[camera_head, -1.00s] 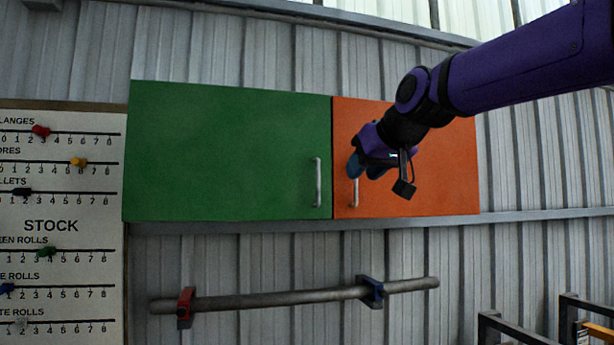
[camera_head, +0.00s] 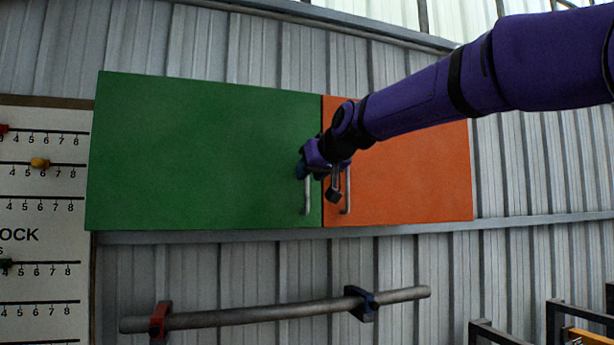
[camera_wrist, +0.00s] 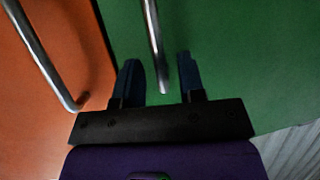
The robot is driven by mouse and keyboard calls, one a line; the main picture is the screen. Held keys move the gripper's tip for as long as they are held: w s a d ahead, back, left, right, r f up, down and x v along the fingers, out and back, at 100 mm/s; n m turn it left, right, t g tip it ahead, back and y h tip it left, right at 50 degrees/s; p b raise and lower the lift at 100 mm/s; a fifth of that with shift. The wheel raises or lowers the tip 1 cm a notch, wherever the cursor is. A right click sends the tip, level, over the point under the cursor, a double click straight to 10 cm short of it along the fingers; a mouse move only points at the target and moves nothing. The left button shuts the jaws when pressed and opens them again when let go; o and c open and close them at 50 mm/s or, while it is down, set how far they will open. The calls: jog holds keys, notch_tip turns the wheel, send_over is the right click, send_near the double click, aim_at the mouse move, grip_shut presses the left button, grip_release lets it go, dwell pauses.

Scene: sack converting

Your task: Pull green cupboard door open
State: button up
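The green cupboard door (camera_head: 200,150) is shut, flush beside the orange door (camera_head: 410,170). Its vertical metal handle (camera_head: 308,195) is near its right edge. My gripper (camera_head: 302,170) is at the upper part of this handle in the head view. In the wrist view my gripper (camera_wrist: 160,80) is open, with one dark blue finger on each side of the green door's handle (camera_wrist: 154,45). A gap shows between the handle and each finger. The green door (camera_wrist: 230,60) fills the right of that view. The handle's top is hidden behind my gripper in the head view.
The orange door's handle (camera_head: 346,190) stands close to the right of my gripper and shows at left in the wrist view (camera_wrist: 45,55). A metal rail (camera_head: 260,317) runs below the cupboard. A stock board (camera_head: 40,220) hangs at left.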

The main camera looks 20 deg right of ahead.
jog(key=shift+x, duration=0.9)
grip_shut()
